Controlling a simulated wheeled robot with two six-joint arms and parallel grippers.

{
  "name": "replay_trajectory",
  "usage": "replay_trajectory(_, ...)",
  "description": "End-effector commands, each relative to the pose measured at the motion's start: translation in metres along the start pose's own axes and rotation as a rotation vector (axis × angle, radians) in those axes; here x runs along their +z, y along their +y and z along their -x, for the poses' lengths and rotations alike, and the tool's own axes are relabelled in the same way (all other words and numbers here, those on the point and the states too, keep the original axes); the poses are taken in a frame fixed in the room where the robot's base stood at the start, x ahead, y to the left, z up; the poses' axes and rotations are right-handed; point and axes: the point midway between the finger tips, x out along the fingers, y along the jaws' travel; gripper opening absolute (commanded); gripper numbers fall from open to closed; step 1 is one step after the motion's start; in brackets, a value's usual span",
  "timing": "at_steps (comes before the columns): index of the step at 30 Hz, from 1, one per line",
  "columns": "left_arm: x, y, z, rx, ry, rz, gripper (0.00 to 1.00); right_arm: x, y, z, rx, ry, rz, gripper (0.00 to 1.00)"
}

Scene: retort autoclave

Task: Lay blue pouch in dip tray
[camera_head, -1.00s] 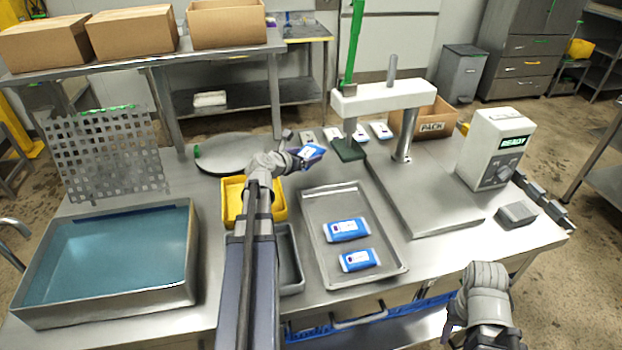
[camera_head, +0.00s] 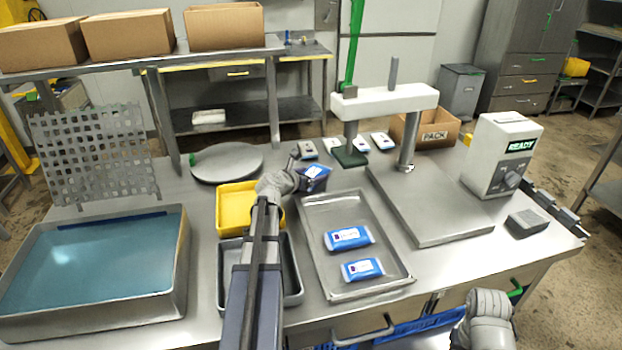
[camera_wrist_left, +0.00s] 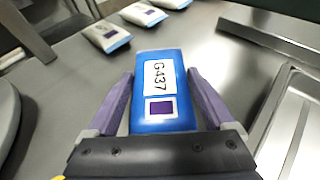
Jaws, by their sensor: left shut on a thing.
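My left gripper (camera_head: 306,181) is shut on a blue pouch (camera_head: 315,173), just beyond the far left corner of a shallow steel tray (camera_head: 324,285). In the left wrist view the pouch (camera_wrist_left: 158,112) lies between the purple fingers, its white label reading G437. Two more blue pouches (camera_head: 348,238) (camera_head: 362,269) lie flat in that steel tray. A deep steel tray of blue liquid (camera_head: 185,270) stands at the left; I cannot tell which one is the dip tray. My right gripper (camera_head: 487,318) is at the lower right; its fingers are not clear.
A yellow bin (camera_head: 232,218) and a grey tray (camera_head: 292,285) lie near my left arm. A press (camera_head: 385,102) with a green lever stands behind right, beside a white READY box (camera_head: 500,155). Several pale pouches (camera_head: 383,142) lie at the back. A perforated rack (camera_head: 92,155) stands left.

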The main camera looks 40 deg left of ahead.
Motion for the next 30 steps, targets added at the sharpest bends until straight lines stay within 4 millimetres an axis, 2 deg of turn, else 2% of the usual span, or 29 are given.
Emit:
replay_trajectory(11, -0.006, 0.000, -0.002, 0.000, 0.000, 0.000, 0.23, 0.000, -0.001, -0.006, 0.000, 0.000, 0.000, 0.50)
replay_trajectory(12, -0.005, 0.000, -0.001, 0.000, 0.000, 0.000, 0.90, 0.000, -0.001, -0.005, 0.000, 0.000, 0.000, 0.50)
replay_trajectory(15, -0.004, 0.000, -0.001, 0.000, 0.000, 0.000, 1.00, 0.000, 0.000, -0.004, 0.000, 0.000, 0.000, 0.50)
replay_trajectory(24, 0.000, 0.000, 0.001, 0.000, 0.000, 0.000, 1.00, 0.000, 0.000, 0.001, 0.000, 0.000, 0.000, 0.50)
replay_trajectory(30, 0.001, -0.002, 0.038, 0.003, 0.000, 0.000, 1.00, 0.001, 0.001, 0.015, 0.000, 0.000, 0.000, 0.50)
